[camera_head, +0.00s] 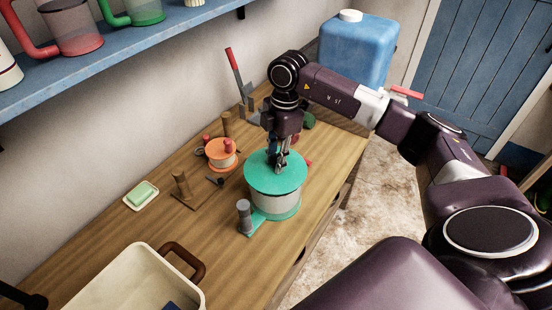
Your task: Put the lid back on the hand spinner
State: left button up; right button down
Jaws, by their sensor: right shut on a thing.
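The hand spinner (277,202) stands upright on the wooden worktop, with a pale round drum and a teal base. A grey upright handle (243,215) stands on its base at the near left. The round teal lid (263,181) is level over the drum's top and roughly centred on it. I cannot tell whether it is fully seated or slightly above the rim. My right gripper (281,171) points down at the middle of the lid, shut on it. The fingers hide the part they hold. I do not see my left gripper.
An orange spool-like item (221,155), wooden pegs (182,184) and a soap dish (141,195) lie to the left. A cream tub (124,285) stands in front. A blue canister (356,48) is behind my right arm. A blue shelf (120,52) with mugs overhangs at upper left.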

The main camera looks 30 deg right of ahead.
jog(key=c, duration=1.1)
grip_release()
jog(key=shift+r, duration=0.1)
jog(key=shift+r+p, duration=2.75)
jog(key=shift+r, duration=0.7)
grip_shut()
jog(key=shift+f, duration=0.2)
